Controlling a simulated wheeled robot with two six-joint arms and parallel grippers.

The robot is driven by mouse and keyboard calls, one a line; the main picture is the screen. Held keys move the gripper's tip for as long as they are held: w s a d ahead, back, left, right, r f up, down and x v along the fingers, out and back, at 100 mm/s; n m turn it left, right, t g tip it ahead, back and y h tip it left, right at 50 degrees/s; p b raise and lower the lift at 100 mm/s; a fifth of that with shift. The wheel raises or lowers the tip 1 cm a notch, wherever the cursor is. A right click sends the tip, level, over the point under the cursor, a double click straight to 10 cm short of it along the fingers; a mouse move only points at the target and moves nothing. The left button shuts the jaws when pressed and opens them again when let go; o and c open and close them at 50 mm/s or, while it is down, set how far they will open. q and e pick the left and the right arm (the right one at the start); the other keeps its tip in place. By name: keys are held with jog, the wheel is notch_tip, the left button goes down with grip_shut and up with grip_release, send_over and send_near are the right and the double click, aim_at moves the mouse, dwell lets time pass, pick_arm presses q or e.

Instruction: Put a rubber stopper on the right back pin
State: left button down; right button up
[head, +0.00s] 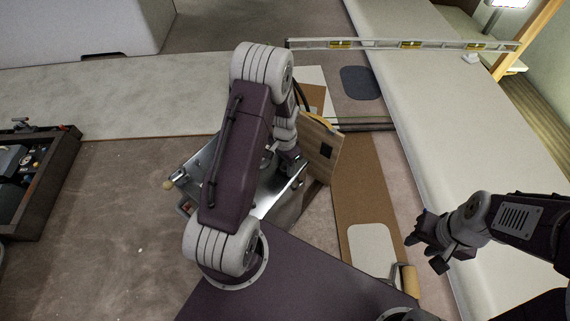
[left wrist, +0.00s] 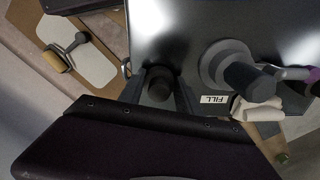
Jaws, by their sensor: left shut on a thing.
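My left gripper (left wrist: 162,92) is shut on a dark round rubber stopper (left wrist: 159,84), seen end-on between the fingers in the left wrist view. It is over or beside the edge of a grey metal plate (left wrist: 185,30); I cannot tell whether they touch. In the head view my left arm hides most of the metal piece (head: 268,203), and the left gripper (head: 290,163) is hard to make out there. No pin can be clearly identified. A grey round fitting with a dark cylinder (left wrist: 247,80) stands beside a "FILL" label. My right gripper (head: 432,248) is open and empty at the right.
An upright wooden board (head: 322,150) stands close to my left gripper. A roller (head: 409,280) and a pale sheet (head: 372,250) lie to the right. A dark toolbox (head: 45,190) is at the left. A spirit level (head: 375,45) lies across the back.

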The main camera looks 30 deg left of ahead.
pick_arm(q)
jog(key=c, duration=0.8)
grip_release()
jog(key=shift+o, duration=0.5)
jog(key=o, duration=0.5)
notch_tip(320, 180, up, 9)
jog(key=p, duration=0.8)
jog(key=shift+f, duration=0.25)
